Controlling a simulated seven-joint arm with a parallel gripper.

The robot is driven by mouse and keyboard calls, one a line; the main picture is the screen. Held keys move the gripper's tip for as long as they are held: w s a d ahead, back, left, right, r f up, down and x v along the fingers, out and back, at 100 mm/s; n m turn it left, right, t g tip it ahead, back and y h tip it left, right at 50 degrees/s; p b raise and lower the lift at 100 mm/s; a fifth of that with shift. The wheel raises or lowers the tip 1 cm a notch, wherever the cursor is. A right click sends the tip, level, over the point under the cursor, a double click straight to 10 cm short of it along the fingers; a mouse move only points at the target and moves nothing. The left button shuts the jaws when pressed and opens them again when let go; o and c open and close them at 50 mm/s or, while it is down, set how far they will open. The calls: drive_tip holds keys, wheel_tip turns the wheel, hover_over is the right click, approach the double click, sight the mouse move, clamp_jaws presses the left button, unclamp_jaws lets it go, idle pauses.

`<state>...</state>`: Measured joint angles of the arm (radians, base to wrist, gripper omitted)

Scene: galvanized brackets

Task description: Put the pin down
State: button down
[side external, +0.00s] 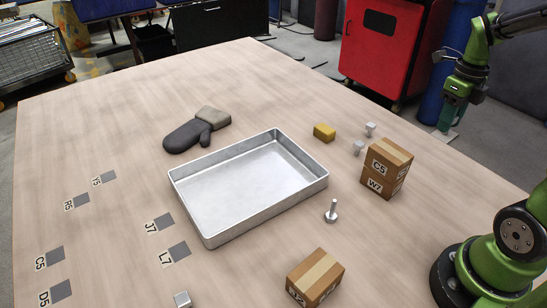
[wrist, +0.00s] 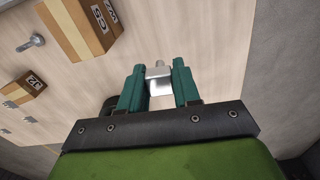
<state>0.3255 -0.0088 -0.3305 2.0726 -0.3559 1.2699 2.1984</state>
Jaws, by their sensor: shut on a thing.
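My gripper (side external: 449,118) is raised at the upper right in the side view, past the table's right edge. In the wrist view my gripper (wrist: 158,82) is shut on a silver metal piece with a block-like body and a short round stub, seemingly the pin (wrist: 159,72). The fingers hide part of its sides. In the side view I cannot make the held pin out clearly.
Stacked boxes C5 and W7 (side external: 386,168) stand at the table's right side, and another box (side external: 315,279) near the front. A yellow block (side external: 324,132), small silver pieces (side external: 359,147) and a dark glove (side external: 188,135) lie around the tray. Grey labelled squares (side external: 179,251) mark the left, mostly clear.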

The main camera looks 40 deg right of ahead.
drive_tip(key=w+a+r+n, duration=0.1)
drive_tip(key=w+a+n, duration=0.55)
drive_tip(key=w, duration=0.65)
drive_tip(key=n, duration=1.2)
hover_over(256, 186)
drive_tip(key=f, duration=0.2)
wheel_tip(256, 186, down, 10)
drive_tip(key=shift+r, duration=0.1)
drive_tip(key=shift+f, duration=2.35)
drive_tip(key=c, duration=1.2)
unclamp_jaws()
drive_tip(key=shift+f, duration=0.2)
drive_tip(key=o, duration=0.4)
